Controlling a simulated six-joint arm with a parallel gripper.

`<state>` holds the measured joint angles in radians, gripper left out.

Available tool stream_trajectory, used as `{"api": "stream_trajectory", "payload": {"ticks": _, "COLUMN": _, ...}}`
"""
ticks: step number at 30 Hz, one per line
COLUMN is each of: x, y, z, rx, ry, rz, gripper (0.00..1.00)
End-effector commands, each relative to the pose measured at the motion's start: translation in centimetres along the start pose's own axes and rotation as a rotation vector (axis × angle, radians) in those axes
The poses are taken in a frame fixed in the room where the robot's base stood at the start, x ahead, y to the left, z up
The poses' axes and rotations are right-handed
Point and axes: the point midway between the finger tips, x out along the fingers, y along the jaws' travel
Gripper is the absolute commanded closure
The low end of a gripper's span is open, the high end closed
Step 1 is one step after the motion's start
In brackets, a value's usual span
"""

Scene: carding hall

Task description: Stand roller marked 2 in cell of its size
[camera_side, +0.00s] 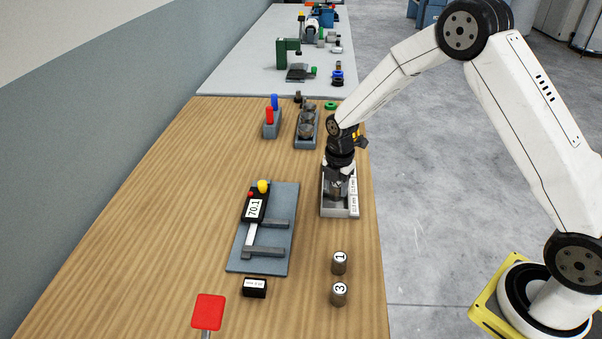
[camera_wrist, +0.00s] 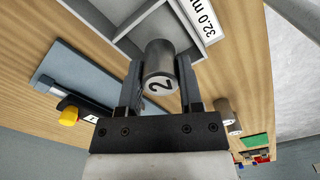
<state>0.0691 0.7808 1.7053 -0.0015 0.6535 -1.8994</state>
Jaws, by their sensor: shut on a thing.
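The roller marked 2 (camera_wrist: 160,66) is a grey metal cylinder with a white numbered end. My gripper (camera_wrist: 160,90) is shut on it, one finger on each side. The tray with cells (camera_wrist: 132,32) has pale walls and size labels; one label reads 32.0 mm. In the side view my gripper (camera_side: 337,188) is over the tray (camera_side: 340,212), and the roller is mostly hidden between the fingers. Whether the roller touches the cell floor cannot be told. The rollers marked 1 (camera_side: 339,262) and 3 (camera_side: 338,294) stand on the wooden table in front of the tray.
A blue-grey plate (camera_side: 286,238) carries a gauge reading 70.1 (camera_side: 255,207) left of the tray. A small black display block (camera_side: 255,288) and a red paddle (camera_side: 209,311) are nearer. Behind stand a dark rack (camera_side: 297,136) and a block with red and blue pegs (camera_side: 271,125).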

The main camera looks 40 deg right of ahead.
Motion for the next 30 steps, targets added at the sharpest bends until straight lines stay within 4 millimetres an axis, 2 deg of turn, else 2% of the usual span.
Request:
{"api": "stream_trajectory", "payload": {"ticks": 3, "x": 1.5, "y": -0.1, "z": 0.0, "rx": 0.0, "ry": 0.001, "rz": -0.003, "gripper": 1.0}}
{"api": "stream_trajectory", "payload": {"ticks": 8, "x": 2.8, "y": -0.1, "z": 0.0, "rx": 0.0, "ry": 0.001, "rz": -0.002, "gripper": 1.0}}
{"api": "stream_trajectory", "payload": {"ticks": 22, "x": 3.2, "y": 0.0, "z": 0.0, "rx": 0.0, "ry": 0.0, "rz": 0.0, "gripper": 1.0}}
{"api": "stream_trajectory", "payload": {"ticks": 23, "x": 3.2, "y": -0.1, "z": 0.0, "rx": 0.0, "ry": 0.0, "rz": 0.0, "gripper": 0.47}}
{"api": "stream_trajectory", "payload": {"ticks": 24, "x": 3.2, "y": -0.1, "z": 0.0, "rx": 0.0, "ry": 0.0, "rz": 0.0, "gripper": 0.39}}
{"api": "stream_trajectory", "payload": {"ticks": 30, "x": 3.2, "y": -0.1, "z": 0.0, "rx": 0.0, "ry": 0.0, "rz": -0.001, "gripper": 0.39}}
